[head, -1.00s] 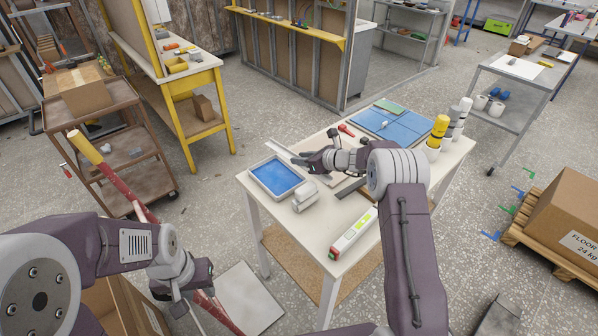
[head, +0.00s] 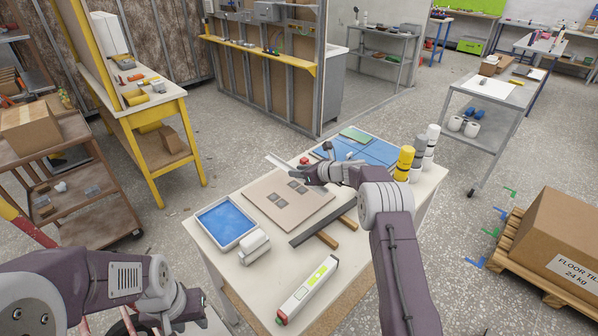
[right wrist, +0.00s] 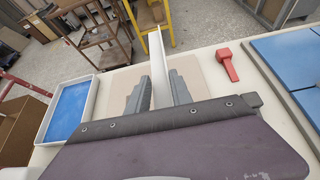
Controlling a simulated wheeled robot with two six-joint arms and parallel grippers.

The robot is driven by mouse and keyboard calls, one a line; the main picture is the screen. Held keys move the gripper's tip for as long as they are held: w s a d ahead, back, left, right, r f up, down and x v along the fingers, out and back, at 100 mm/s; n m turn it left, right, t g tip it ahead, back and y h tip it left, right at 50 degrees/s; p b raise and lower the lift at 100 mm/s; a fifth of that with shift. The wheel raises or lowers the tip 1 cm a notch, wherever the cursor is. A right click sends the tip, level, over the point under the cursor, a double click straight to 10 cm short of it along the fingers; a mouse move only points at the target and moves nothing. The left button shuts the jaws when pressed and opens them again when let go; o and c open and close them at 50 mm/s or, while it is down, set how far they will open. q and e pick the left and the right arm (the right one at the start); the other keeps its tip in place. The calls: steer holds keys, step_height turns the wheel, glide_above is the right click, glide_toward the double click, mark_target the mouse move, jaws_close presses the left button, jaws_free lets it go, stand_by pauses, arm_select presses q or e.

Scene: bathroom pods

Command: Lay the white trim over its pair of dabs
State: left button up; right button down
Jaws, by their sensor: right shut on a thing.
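The white trim (head: 283,164) is a thin pale strip in my right gripper (head: 308,173). In the right wrist view the trim (right wrist: 159,62) stands out lengthwise between the two grey fingers of the gripper (right wrist: 160,92), pointing away. The gripper is shut on it, above the far edge of the beige board (head: 262,192). Grey dabs (head: 277,198) show as small dark patches in two groups on the board; the far group (head: 297,187) is close to my right gripper. My left gripper (head: 190,308) hangs low at the left, away from the table; its fingers are unclear.
A blue-filled tray (head: 225,222), a white block-like object (head: 254,246), a level (head: 307,290) and a dark-bladed tool (head: 322,228) lie around the board. Blue panels (head: 375,146) and several bottles (head: 404,163) occupy the far right. A red tool (right wrist: 228,66) lies right of the trim.

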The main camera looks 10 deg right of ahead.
mark_target(299, 192)
steer(key=shift+f+b, duration=2.55)
steer(key=shift+f, duration=0.85)
steer(key=shift+f+b, duration=0.3)
steer(key=shift+f, duration=0.05)
steer(key=c, duration=1.1)
jaws_free()
steer(key=shift+o, duration=0.2)
steer(key=o, duration=0.3)
steer(key=shift+r+p, duration=2.55)
steer(key=shift+r, duration=0.55)
steer(key=shift+f, duration=0.1)
